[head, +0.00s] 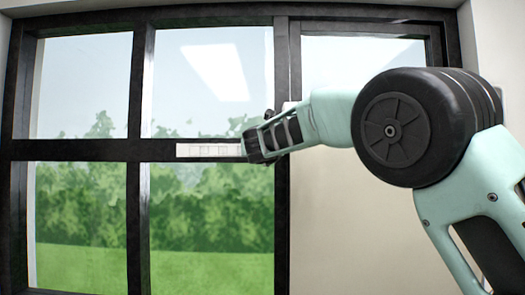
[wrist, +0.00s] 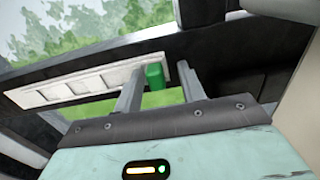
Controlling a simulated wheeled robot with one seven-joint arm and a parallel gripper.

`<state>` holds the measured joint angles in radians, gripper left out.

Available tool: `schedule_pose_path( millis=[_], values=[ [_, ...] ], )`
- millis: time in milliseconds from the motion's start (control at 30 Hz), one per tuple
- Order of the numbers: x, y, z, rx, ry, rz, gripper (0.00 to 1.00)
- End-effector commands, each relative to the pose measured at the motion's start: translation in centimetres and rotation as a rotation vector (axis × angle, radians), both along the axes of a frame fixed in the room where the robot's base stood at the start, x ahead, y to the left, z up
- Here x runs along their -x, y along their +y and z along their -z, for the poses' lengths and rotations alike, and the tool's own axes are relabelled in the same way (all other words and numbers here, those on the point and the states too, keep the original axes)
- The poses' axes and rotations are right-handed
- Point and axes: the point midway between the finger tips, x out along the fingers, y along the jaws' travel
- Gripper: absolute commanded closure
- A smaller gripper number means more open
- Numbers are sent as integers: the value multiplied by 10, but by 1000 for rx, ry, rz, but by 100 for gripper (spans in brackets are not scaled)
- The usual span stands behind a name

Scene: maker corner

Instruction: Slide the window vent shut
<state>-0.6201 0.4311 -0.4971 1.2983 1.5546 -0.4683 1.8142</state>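The window vent is a long white strip with a row of rectangular slots on the dark crossbar, seen in the wrist view (wrist: 75,87) and in the head view (head: 208,150). A green tab (wrist: 155,76) stands at the vent's right part in the wrist view; my gripper hides it in the head view. My gripper (head: 254,146) reaches the vent's right end from the right. In the wrist view its two fingers (wrist: 157,82) are apart, with the green tab appearing between their tips. A gap shows between the tab and the right finger; contact on the left is unclear.
The black window frame (head: 137,80) has upright bars and a crossbar around the vent. Behind the glass are hedges and lawn. A pale wall panel (head: 345,230) lies below my arm at the right.

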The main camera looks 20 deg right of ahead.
Motion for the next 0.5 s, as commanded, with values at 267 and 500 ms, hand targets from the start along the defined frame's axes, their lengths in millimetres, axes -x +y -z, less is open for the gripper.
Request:
schedule_pose_path(
  millis=[267, 500],
  values=[
    [18, 7, 3, -4, -3, -5, 60],
    [69, 23, 5, -4, -3, -5, 60]
  ],
)
